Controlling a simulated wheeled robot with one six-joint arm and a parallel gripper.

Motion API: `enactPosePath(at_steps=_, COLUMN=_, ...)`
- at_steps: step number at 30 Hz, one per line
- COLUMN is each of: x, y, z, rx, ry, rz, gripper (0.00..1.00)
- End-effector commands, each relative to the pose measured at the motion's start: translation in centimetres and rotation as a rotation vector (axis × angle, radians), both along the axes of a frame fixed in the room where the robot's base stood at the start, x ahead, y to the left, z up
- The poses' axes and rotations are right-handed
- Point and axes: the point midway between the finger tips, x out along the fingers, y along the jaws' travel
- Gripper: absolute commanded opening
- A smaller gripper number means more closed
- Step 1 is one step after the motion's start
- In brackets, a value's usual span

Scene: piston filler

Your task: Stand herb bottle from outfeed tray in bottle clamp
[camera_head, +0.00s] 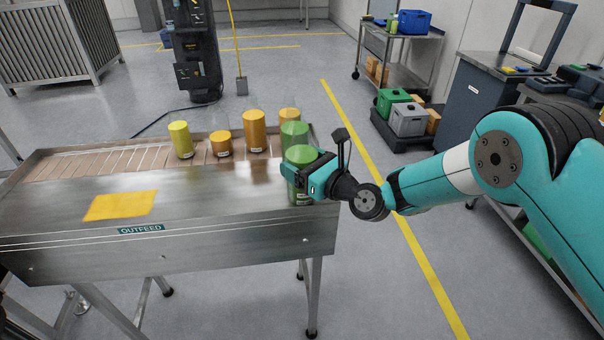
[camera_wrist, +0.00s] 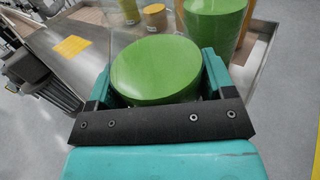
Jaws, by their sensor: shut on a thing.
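My gripper (camera_head: 307,178) is at the right end of the outfeed tray (camera_head: 230,200), shut on a green bottle (camera_head: 301,155). The bottle is upright at the tray's near right corner, its middle partly hidden by the jaws. In the wrist view its green top (camera_wrist: 156,70) sits between the two fingers (camera_wrist: 158,90). A second green bottle (camera_head: 294,133) stands just behind it and also shows in the wrist view (camera_wrist: 213,22). I cannot tell whether the held bottle touches the tray. I cannot make out the bottle clamp.
Other bottles stand at the back of the tray: a yellow one (camera_head: 180,140), a short orange one (camera_head: 221,144) and taller orange ones (camera_head: 255,132). A yellow sheet (camera_head: 121,205) lies on the front surface.

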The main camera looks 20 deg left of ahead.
Motion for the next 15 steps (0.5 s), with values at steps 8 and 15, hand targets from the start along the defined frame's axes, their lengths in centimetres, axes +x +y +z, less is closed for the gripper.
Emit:
enactPosePath(at_steps=8, x=0.1, y=0.1, z=1.1, rx=0.005, ry=-0.004, rz=0.0, gripper=0.25)
enactPosePath(at_steps=15, x=0.0, y=0.1, z=5.7, rx=0.008, ry=-0.007, rz=0.001, gripper=0.25)
